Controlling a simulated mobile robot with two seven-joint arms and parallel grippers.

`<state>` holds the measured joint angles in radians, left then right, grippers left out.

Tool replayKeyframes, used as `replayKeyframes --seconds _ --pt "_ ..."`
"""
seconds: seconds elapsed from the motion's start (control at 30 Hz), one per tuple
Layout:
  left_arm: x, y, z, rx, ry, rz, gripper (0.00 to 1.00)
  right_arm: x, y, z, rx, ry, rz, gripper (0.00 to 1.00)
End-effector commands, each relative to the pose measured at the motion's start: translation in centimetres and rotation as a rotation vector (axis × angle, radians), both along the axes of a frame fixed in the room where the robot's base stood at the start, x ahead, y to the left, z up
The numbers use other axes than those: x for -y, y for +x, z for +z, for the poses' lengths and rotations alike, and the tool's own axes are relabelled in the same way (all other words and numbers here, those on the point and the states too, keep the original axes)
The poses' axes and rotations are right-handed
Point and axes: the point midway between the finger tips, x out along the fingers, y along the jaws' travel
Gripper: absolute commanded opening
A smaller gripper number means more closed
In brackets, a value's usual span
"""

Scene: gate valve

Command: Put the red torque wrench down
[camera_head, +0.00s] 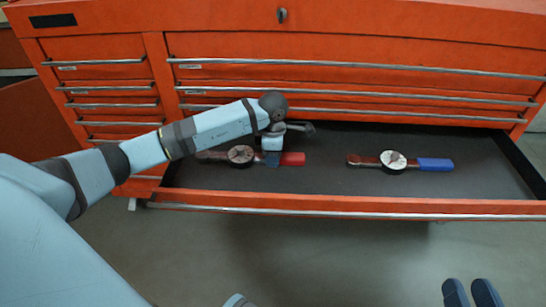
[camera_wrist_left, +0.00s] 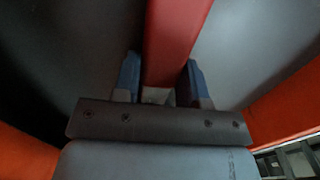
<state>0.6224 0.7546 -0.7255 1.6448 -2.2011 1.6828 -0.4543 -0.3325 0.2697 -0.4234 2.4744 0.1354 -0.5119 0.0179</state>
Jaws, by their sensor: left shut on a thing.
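The red torque wrench has a red handle (camera_head: 292,159) and a round white dial (camera_head: 241,154), and it is at the left part of the open drawer. My left gripper (camera_head: 272,157) is shut on its handle, reaching down from above. In the left wrist view the red handle (camera_wrist_left: 175,35) runs between the two blue fingers of my left gripper (camera_wrist_left: 160,82). I cannot tell whether the wrench touches the drawer floor. My right gripper (camera_head: 471,292) is low at the right, outside the drawer, with its fingers apart and empty.
A blue-handled torque wrench (camera_head: 434,165) lies in the right part of the drawer. The open drawer (camera_head: 330,204) has a dark floor and belongs to an orange tool cabinet (camera_head: 400,48). Bare drawer floor lies between the wrenches and at the far right.

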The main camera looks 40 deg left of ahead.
Motion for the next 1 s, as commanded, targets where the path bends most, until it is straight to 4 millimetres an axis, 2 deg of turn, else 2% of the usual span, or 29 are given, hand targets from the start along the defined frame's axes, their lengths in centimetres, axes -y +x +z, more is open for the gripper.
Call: replayKeyframes --seconds 0.27,0.3,0.4,0.73,0.87,1.0 --pt "0.0 0.1 0.1 0.004 0.000 0.000 0.00 0.1 0.0 0.1 0.007 -0.010 0.004 0.38" --pt "0.0 0.0 -0.1 0.001 -0.001 -0.001 0.46 0.1 0.0 0.1 0.008 -0.010 0.004 0.38" --pt "0.0 0.0 0.0 0.001 -0.001 -0.001 0.65 0.1 -0.1 0.0 0.006 -0.011 0.004 0.38" --pt "0.0 0.0 0.6 0.002 -0.001 -0.001 0.65 0.0 0.0 0.4 0.001 -0.002 0.004 0.38" --pt "0.0 0.1 2.6 0.004 -0.001 -0.002 0.65 -0.2 -0.1 1.2 -0.023 0.022 0.005 0.38" --pt "0.0 0.1 5.8 0.004 0.000 -0.001 0.65 -0.5 -0.8 1.4 -0.097 0.069 0.009 0.38"
